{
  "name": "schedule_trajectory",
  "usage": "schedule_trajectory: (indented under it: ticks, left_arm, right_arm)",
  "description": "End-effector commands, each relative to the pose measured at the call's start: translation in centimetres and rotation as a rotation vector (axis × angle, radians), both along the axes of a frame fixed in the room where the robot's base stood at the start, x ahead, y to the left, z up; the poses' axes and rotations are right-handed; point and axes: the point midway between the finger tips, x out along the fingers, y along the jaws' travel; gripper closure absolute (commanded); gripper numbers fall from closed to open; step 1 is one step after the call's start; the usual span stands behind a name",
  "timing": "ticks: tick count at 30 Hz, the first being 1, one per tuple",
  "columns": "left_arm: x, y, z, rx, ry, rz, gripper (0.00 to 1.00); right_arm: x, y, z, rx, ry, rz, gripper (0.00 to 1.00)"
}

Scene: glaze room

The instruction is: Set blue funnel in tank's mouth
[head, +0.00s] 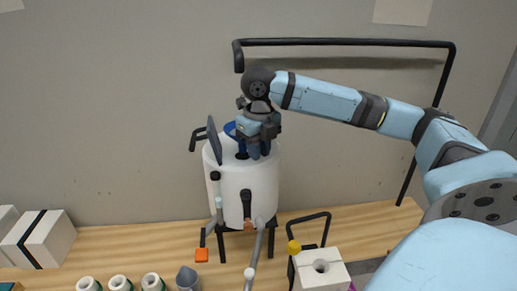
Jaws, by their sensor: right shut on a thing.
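The white tank (229,185) stands on a dark stand on the wooden bench, with its grey lid (214,140) tilted up at the left. The tank's mouth (241,156) shows as a dark opening in the top. The blue funnel (230,128) is over the tank top, partly hidden behind my right gripper. Its narrow lower part comes down at the mouth; I cannot tell whether it is inside. My right gripper (258,153) points down above the tank top and is shut on the funnel. My left gripper is not in view.
A black pipe frame (345,42) rises behind the tank. A white block with a hole (320,268), several white rolls (120,283) and a grey cone-topped thing (187,278) line the front. White boxes (42,238) stand left.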

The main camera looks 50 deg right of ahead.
Motion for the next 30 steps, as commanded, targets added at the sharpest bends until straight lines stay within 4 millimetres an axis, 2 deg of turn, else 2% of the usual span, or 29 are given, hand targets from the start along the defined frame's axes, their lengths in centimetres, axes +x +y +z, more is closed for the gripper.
schedule_trajectory:
  ticks: [10, 30]
  left_arm:
    - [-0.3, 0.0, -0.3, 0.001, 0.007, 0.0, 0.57]
    - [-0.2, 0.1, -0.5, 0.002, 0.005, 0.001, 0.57]
  right_arm:
    - [0.0, 0.0, -0.1, 0.0, 0.0, 0.0, 1.0]
    - [0.0, 0.0, -1.8, -0.001, 0.0, 0.0, 1.0]
